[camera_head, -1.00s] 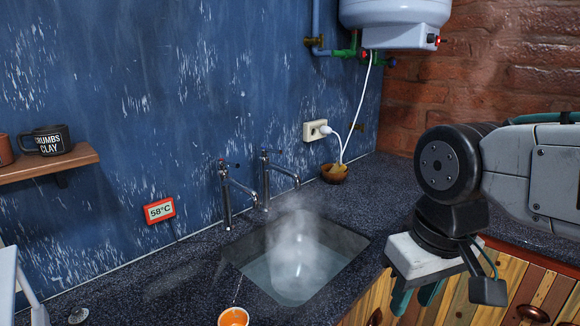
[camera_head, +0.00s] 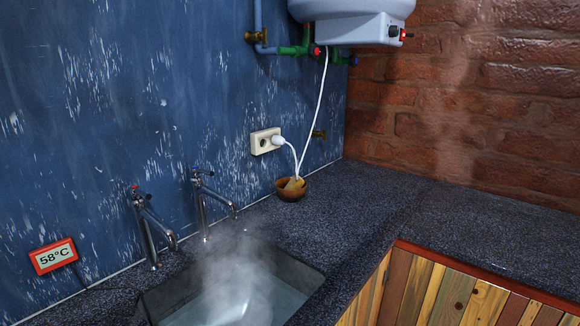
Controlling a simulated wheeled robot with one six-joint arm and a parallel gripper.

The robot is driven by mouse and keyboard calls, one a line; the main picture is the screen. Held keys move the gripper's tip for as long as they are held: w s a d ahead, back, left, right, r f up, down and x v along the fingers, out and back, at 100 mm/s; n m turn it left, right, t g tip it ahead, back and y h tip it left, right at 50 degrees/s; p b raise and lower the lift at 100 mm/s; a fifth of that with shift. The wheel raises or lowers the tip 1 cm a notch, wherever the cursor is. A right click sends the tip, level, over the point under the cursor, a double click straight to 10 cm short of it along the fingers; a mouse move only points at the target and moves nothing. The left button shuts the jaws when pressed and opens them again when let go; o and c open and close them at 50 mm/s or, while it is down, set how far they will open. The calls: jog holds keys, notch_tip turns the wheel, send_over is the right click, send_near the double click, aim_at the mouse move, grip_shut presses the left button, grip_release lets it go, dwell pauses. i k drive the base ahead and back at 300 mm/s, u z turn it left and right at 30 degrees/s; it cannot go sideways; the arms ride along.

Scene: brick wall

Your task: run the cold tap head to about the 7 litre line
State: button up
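Two metal taps stand behind the sink. The right tap (camera_head: 213,204) has a blue mark on its head (camera_head: 199,170). The left tap (camera_head: 152,230) has a red mark on its head (camera_head: 135,189). The sink (camera_head: 296,272) holds pale water (camera_head: 285,298), and steam rises from it. Its front part is cut off by the bottom edge. I see no clear stream from either spout, though steam blurs the area. I can make out no litre lines. My gripper is not in view.
A red-framed display (camera_head: 53,256) on the wall reads 58°C. A white water heater (camera_head: 350,22) hangs above a wall socket (camera_head: 265,141) with a plugged-in white cable. A small brown bowl (camera_head: 291,194) sits on the dark worktop (camera_head: 400,215), which is otherwise clear at right.

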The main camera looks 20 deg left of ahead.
aim_at(195, 172)
jog(key=z, duration=0.1)
jog(key=i, duration=0.75)
jog(key=u, duration=2.5)
